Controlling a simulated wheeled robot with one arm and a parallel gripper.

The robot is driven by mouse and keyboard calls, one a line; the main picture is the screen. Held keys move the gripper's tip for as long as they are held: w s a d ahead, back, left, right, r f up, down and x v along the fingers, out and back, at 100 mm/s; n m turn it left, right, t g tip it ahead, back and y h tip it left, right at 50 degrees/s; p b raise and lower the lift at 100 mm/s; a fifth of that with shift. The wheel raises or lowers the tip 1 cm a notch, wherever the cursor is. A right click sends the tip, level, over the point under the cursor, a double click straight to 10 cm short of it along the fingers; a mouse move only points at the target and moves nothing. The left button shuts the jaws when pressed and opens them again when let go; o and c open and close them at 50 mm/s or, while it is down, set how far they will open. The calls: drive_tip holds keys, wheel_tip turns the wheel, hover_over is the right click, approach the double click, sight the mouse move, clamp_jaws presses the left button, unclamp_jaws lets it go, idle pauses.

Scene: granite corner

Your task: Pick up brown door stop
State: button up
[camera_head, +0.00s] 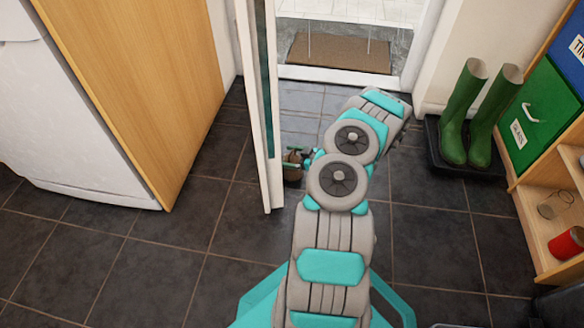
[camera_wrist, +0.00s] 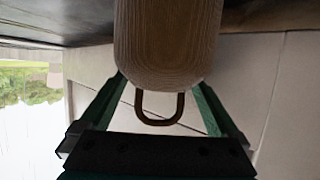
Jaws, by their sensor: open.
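The brown door stop (camera_wrist: 168,40) fills the upper middle of the wrist view. It has a rounded wood-grain body and a dark loop handle (camera_wrist: 160,121) pointing toward my gripper. My gripper (camera_wrist: 160,88) is open, with one green finger on each side of the handle. The fingertips reach the lower sides of the body; whether they touch it I cannot tell. In the head view the door stop (camera_head: 293,171) is a small brown shape on the floor beside the open door's edge. My gripper (camera_head: 304,158) is there too, mostly hidden behind my arm.
The open white door (camera_head: 262,110) stands just left of the door stop. A doorway with a brown mat (camera_head: 340,52) lies beyond. Green boots (camera_head: 467,115) stand on a black tray to the right, beside a wooden shelf unit (camera_head: 545,190). Dark floor tiles (camera_head: 160,260) are clear at front left.

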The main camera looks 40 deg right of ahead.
drive_tip(key=shift+w+a+f, duration=0.15)
drive_tip(key=shift+w+f, duration=0.05)
drive_tip(key=shift+w, duration=0.25)
drive_tip(key=shift+c, duration=0.2)
clamp_jaws()
idle(0.4)
